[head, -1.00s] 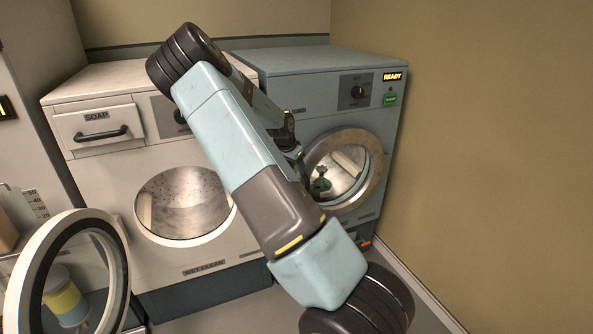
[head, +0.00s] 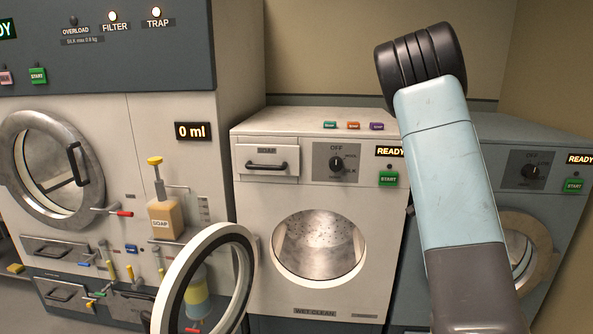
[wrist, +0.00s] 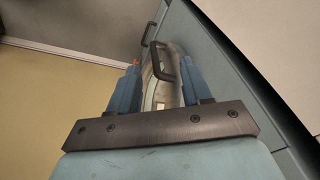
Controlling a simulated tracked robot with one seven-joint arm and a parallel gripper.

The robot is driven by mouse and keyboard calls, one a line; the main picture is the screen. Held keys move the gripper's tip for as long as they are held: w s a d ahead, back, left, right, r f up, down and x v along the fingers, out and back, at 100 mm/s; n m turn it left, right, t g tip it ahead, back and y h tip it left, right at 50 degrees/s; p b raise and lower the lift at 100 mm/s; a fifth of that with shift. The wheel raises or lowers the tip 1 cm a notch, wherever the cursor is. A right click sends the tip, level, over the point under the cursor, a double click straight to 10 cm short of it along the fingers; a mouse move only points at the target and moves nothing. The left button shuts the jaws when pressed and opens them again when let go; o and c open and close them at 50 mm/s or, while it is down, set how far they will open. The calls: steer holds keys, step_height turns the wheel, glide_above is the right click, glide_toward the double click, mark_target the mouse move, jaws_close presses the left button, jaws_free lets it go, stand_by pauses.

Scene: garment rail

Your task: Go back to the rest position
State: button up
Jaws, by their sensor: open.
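My gripper (wrist: 160,95) shows in the wrist view with its two blue fingers apart and nothing between them. Beyond the fingers are a dark bar handle (wrist: 163,62) and a blue-grey machine front; I cannot tell how far off they are. In the head view my arm stands up at the right, in front of the blue-grey machine (head: 545,160), and hides part of it. The gripper itself is out of sight in the head view.
The white wet-clean machine (head: 255,215) stands in the middle, its round door (head: 175,290) swung open to the left. A larger machine (head: 120,140) with a soap bottle (head: 165,220) and several levers is at the left. A tan wall (head: 380,45) is behind.

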steer(key=s+a+r+n+t+y, duration=0.1)
steer(key=s+a+r+n+y, duration=0.15)
steer(key=s+a+r, duration=0.55)
steer(key=s+a+r+n+t+y, duration=0.1)
steer(key=s+a+r+n, duration=0.35)
steer(key=s+r, duration=0.45)
steer(key=s+a+r+n+t+h, duration=0.1)
steer(key=s+a+r+n, duration=0.1)
steer(key=s, duration=0.7)
steer(key=s+a+r+n+h, duration=0.1)
steer(key=s+a+r+n, duration=0.2)
steer(key=s, duration=0.6)
step_height(320, 180, up, 2)
steer(key=shift+s+a+r+n+t, duration=0.1)
steer(key=shift+s+a+n+t, duration=0.25)
steer(key=shift+a, duration=0.7)
